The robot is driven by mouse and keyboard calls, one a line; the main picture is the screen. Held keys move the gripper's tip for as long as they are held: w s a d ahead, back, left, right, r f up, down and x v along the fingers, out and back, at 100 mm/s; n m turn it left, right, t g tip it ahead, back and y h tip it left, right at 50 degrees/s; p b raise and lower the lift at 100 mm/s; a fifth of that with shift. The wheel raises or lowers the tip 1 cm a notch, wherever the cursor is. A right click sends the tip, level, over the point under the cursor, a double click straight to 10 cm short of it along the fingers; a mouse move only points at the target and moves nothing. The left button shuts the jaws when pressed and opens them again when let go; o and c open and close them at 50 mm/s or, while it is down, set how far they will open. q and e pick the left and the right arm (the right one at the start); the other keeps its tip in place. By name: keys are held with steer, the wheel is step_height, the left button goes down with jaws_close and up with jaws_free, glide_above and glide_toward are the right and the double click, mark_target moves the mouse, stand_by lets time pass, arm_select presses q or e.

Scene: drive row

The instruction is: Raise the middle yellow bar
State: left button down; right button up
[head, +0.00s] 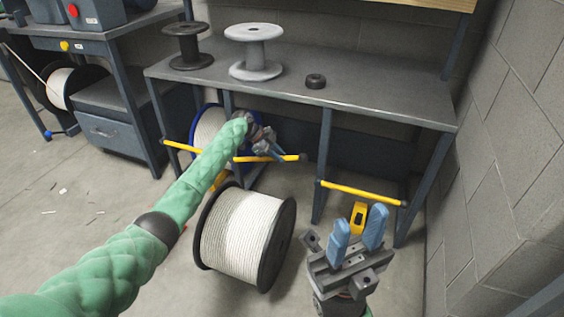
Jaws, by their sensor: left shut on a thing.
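The middle yellow bar (290,157) lies roughly level under the workbench, its right end in the open and part of it hidden by my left gripper. My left gripper (275,153), at the end of the green-sleeved arm, is at the bar and shut on it; the exact contact is small and partly hidden. The left yellow bar (181,147) runs behind my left arm. The right yellow bar (361,193) spans the bench's right bay and slopes down to the right. My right gripper (360,214) is open and empty at the lower right, in front of the right bar.
A large white rope spool (240,235) stands on the floor below my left arm. A blue-rimmed spool (205,130) sits under the bench. Empty reels and a black ring (316,81) are on the benchtop (200,82). A block wall (505,150) closes the right side.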

arm_select(q)
steer(key=r, duration=0.1)
steer(key=a+r+h, duration=0.1)
steer(key=r, duration=0.1)
steer(key=a+r+h, duration=0.1)
steer(key=shift+w+a+r+g, duration=0.2)
steer(key=shift+w+a+g, duration=0.1)
steer(key=shift+w, duration=0.1)
steer(key=shift+w+a+r+h+b, duration=0.1)
steer(key=shift+a+r+h+b, duration=0.05)
steer(key=shift+a+r+h, duration=0.2)
steer(key=shift+w+a+r+h+b, duration=0.15)
steer(key=shift+r+h, duration=0.1)
steer(key=shift+r, duration=0.2)
